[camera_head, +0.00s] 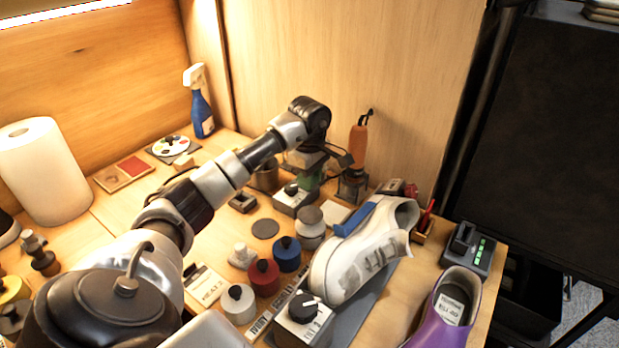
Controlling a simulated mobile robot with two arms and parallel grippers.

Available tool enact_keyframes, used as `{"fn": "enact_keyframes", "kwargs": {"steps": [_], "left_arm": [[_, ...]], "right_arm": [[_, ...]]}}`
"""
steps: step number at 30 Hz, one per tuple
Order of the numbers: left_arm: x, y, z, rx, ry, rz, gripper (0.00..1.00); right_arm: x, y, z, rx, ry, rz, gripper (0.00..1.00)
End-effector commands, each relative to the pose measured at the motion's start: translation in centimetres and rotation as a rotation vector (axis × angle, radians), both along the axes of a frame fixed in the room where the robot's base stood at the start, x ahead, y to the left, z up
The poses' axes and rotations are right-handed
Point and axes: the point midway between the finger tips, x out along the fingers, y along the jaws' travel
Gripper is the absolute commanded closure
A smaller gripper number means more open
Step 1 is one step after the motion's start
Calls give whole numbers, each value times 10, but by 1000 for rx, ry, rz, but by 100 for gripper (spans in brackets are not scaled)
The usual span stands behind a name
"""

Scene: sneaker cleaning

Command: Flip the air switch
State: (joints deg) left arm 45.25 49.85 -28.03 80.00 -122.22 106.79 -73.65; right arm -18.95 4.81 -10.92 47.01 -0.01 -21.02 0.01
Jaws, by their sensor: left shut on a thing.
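My left arm reaches in from the left across the bench, and its gripper (312,180) points down at the back middle. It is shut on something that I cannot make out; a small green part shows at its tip. A similar box with a black knob (305,318) stands at the front, and a grey box with a black lever and green lights (468,250) at the right. No readable label tells which is the air switch. My right gripper is not in view.
A white sneaker (360,250) lies on a dark mat right of several lidded jars. A purple shoe (447,312) is at the front right. A paper roll (45,170) and blue spray bottle (201,112) stand at left.

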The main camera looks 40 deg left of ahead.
Motion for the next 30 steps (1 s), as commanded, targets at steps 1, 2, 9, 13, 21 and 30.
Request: {"fn": "enact_keyframes", "kwargs": {"steps": [1,2,9,13,21,30], "left_arm": [[0,1,0,-8,-1,1,100],[0,1,1,-17,-1,1,100],[-1,7,2,-192,-19,4,100],[-1,9,2,-292,-29,4,100],[-1,9,4,-362,-40,1,100],[-1,9,4,-361,-40,1,68]], "right_arm": [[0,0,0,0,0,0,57],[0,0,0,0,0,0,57],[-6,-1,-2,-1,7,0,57],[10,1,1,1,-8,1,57],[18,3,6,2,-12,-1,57],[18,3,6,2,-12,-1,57]]}}
